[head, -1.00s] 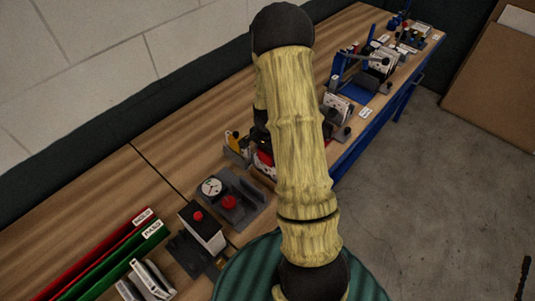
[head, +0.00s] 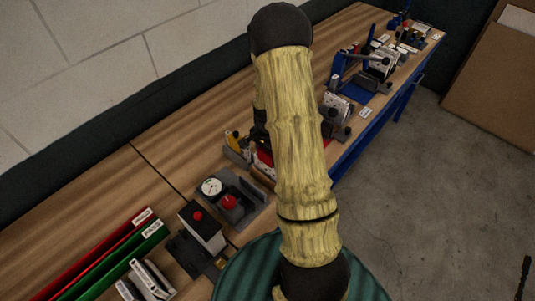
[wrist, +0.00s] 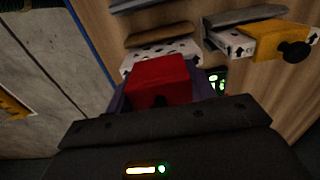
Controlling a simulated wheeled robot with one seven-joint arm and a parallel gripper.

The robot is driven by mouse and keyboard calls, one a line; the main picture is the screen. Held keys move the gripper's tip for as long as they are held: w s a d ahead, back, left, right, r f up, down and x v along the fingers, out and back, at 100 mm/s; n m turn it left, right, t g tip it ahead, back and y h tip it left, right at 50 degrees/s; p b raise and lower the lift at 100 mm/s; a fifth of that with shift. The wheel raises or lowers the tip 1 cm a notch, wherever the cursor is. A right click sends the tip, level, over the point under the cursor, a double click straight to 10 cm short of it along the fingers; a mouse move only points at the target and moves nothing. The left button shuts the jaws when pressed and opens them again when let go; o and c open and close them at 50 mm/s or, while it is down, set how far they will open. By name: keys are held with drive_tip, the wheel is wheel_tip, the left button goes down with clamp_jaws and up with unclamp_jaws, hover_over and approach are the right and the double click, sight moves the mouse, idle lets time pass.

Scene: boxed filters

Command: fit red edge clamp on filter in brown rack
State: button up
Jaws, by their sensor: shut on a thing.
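In the wrist view my gripper (wrist: 160,88) is shut on the red edge clamp (wrist: 158,76), which sits between its purple fingers. A white filter (wrist: 182,48) with dark holes along its edge lies just beyond the clamp. I cannot tell whether the clamp touches it or sits on its edge. A brown bar (wrist: 160,34), seemingly part of the brown rack, runs behind this filter. In the head view my arm hides the gripper and most of the rack.
To the right in the wrist view, a yellow clamp (wrist: 280,40) with a black knob sits at another filter (wrist: 232,42) with black arrows. In the head view, a gauge fixture (head: 232,200), a box with a red button (head: 203,226) and red and green trays (head: 125,262) stand left of my arm.

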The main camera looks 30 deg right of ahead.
drive_tip(key=shift+f+b, duration=0.4)
drive_tip(key=shift+f, duration=0.2)
drive_tip(key=o, duration=1.2)
drive_tip(key=shift+c, duration=0.2)
drive_tip(key=shift+r, duration=0.1)
wheel_tip(320, 180, up, 17)
drive_tip(key=b, duration=0.4)
drive_tip(key=shift+r, duration=0.15)
wheel_tip(320, 180, up, 7)
drive_tip(key=p, duration=0.6)
idle(0.5)
